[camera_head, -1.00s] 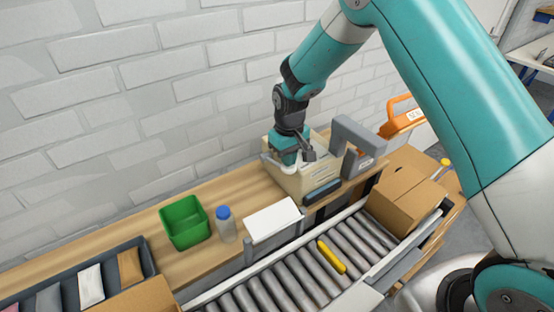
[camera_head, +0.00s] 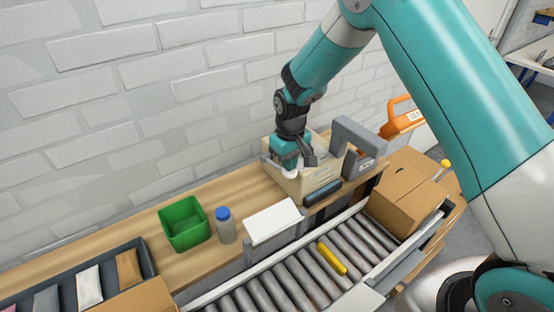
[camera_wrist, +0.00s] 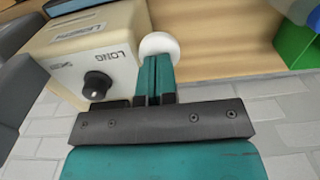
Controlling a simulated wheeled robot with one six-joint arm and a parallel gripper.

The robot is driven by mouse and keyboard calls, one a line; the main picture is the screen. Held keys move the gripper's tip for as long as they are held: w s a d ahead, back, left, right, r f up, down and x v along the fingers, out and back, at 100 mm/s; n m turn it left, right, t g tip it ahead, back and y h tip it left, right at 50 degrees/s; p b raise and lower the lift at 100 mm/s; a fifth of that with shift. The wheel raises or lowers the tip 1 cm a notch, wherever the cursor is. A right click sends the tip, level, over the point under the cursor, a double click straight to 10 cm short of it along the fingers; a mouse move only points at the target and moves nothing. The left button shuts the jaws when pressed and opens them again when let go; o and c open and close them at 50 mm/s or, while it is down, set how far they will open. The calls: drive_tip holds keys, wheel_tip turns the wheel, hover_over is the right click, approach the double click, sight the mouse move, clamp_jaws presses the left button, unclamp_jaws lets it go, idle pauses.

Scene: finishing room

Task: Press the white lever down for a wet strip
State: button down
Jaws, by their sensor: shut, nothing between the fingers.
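The cream tape dispenser (camera_head: 318,178) stands on the wooden bench against the wall. In the wrist view its cream body (camera_wrist: 92,48) shows the word LONG and a black knob (camera_wrist: 97,84). The white lever's round end (camera_wrist: 160,44) sits right at my fingertips, and its white end (camera_head: 289,175) also shows just below my gripper in the head view. My gripper (camera_wrist: 154,62) is shut and empty, pointing at the lever's end at the dispenser's left side. It seems to touch the lever, but the exact contact is hidden. No strip can be made out.
A green bin (camera_head: 185,224), a blue-capped bottle (camera_head: 225,226) and a white sheet (camera_head: 272,221) stand left of the dispenser. A grey bracket-shaped device (camera_head: 358,150) is close on its right. A roller conveyor (camera_head: 300,274) with a yellow item (camera_head: 332,258) runs in front.

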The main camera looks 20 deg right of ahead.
drive_tip(key=shift+f, duration=0.1)
drive_tip(key=shift+s+d+f+b, duration=0.1)
drive_tip(key=shift+s+f+b, duration=0.2)
drive_tip(key=shift+f, duration=0.15)
idle(0.4)
drive_tip(key=shift+s+f+b, duration=0.1)
drive_tip(key=shift+f+b, duration=0.25)
drive_tip(key=shift+f, duration=0.25)
drive_tip(key=shift+s+d+f+b, duration=0.1)
drive_tip(key=shift+s+f+b, duration=0.1)
drive_tip(key=shift+f+b, duration=0.15)
drive_tip(key=shift+f, duration=0.15)
idle(0.4)
